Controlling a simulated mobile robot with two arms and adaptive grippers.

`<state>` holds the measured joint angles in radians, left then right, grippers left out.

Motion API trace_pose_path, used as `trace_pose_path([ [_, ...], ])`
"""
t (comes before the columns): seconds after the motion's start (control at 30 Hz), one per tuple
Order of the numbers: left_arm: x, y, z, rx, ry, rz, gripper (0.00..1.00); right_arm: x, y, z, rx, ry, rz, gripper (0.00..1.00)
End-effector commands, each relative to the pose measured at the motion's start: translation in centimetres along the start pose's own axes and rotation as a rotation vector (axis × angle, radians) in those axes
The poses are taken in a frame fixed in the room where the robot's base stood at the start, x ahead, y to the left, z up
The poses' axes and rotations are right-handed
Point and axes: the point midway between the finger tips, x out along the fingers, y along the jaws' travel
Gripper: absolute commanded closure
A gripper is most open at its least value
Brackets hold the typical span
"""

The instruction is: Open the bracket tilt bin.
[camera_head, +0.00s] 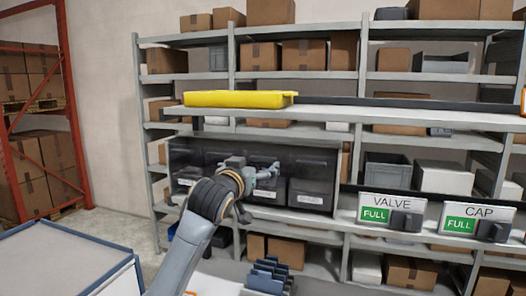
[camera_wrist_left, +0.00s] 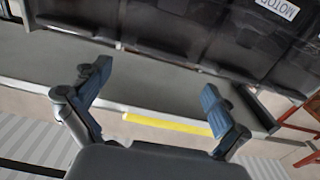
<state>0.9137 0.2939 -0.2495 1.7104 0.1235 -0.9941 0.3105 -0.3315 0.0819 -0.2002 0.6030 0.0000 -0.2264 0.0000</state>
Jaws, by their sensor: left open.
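A row of dark, see-through tilt bins (camera_head: 312,170) stands on the shelf at centre left in the head view, with small white labels too small to read there. I cannot tell which one is the bracket bin. My left gripper (camera_head: 266,180) is open in front of the middle of the row, hiding part of the bins. In the left wrist view the open gripper (camera_wrist_left: 152,92) has nothing between its fingers. Dark bin fronts (camera_wrist_left: 160,28) lie beyond the fingertips, one with a turned, partly cut-off label starting "MOTO". My right gripper is not in view.
A yellow tray (camera_head: 238,99) lies on the ledge above the bins. Signs "VALVE FULL" (camera_head: 391,204) and "CAP FULL" (camera_head: 462,216) stand to the right. A dark blue slotted rack (camera_head: 268,276) is below.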

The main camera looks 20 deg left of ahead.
Motion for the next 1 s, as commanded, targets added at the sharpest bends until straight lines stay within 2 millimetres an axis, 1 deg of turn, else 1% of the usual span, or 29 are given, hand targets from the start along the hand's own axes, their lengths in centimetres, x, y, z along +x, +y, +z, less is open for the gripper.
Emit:
trace_pose_path([
  [0.03,0.9,0.0,-0.5,-0.001,-0.003,-0.001,0.02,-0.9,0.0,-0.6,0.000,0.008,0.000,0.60],
  [0.07,1.5,0.0,-0.4,-0.001,-0.002,-0.001,0.02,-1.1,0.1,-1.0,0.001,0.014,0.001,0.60],
  [0.23,4.2,0.0,-0.4,0.000,-0.002,0.000,0.02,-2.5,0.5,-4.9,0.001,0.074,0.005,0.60],
  [0.3,5.0,0.0,-0.4,0.000,0.000,0.000,0.02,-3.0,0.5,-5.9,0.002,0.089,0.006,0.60],
  [0.33,5.4,0.0,-0.3,0.000,-0.001,-0.001,0.02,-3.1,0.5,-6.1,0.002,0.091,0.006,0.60],
  [0.47,6.5,0.0,-0.2,0.000,0.000,-0.001,0.02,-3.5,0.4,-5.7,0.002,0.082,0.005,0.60],
  [0.6,7.1,0.0,-0.1,0.000,0.000,0.000,0.02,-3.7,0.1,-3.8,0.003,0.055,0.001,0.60],
  [0.7,7.2,0.0,0.0,0.000,0.001,0.000,0.02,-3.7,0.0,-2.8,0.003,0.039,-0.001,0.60],
  [0.9,7.2,0.0,0.0,0.000,0.001,0.000,0.02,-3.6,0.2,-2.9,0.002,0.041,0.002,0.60],
  [0.93,7.2,0.0,0.0,0.000,0.001,0.000,0.06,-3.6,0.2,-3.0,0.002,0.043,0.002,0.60],
  [0.97,7.2,0.0,0.0,0.000,0.001,0.000,0.12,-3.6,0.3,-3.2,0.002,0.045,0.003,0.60],
  [1.0,7.2,0.0,0.0,0.000,0.001,0.000,0.20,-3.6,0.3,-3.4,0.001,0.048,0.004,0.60],
])
